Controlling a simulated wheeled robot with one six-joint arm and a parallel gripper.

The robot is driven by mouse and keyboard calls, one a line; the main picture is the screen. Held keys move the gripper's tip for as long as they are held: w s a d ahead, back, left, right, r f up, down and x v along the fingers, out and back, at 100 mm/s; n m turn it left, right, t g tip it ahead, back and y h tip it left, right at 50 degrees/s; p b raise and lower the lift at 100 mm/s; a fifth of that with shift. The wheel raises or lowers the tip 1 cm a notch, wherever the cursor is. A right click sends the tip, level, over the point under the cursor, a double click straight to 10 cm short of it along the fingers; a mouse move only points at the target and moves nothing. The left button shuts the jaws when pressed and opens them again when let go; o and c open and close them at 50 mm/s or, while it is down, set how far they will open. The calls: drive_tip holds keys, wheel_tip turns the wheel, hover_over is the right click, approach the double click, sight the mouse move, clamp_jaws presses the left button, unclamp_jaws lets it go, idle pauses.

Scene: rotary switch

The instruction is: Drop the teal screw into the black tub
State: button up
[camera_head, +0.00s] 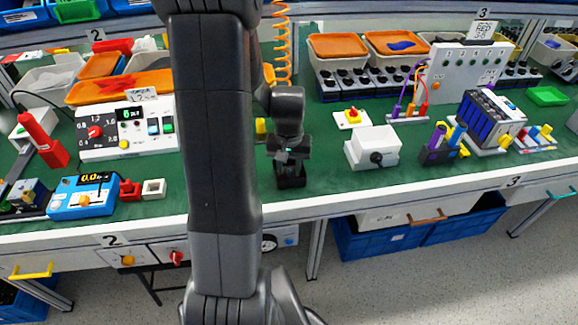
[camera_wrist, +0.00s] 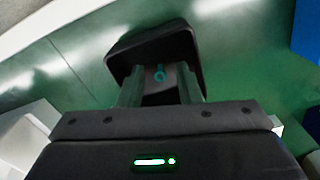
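The black tub (camera_wrist: 150,37) lies straight ahead of my gripper in the wrist view. My gripper (camera_wrist: 160,90) points down at the tub, its two fingers apart with a clear gap between them. The small teal screw (camera_wrist: 160,73) shows in that gap, against the dark inside of the tub, and neither finger appears to touch it. It looks to be in the tub, though its exact height is hard to tell. In the head view my gripper (camera_head: 290,158) is right above the black tub (camera_head: 291,182) near the bench's front edge; the screw cannot be made out there.
A white box with a black knob (camera_head: 372,147) stands right of the tub, with a red-yellow button box (camera_head: 352,118) behind it. A white control panel (camera_head: 125,128) and blue meter (camera_head: 84,196) are at left. Green bench surface (camera_head: 330,185) is clear beside the tub.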

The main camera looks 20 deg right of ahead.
sight(289, 170)
wheel_tip(289, 170, up, 12)
drive_tip(key=p, duration=0.1)
drive_tip(key=shift+r, duration=0.15)
idle(2.2)
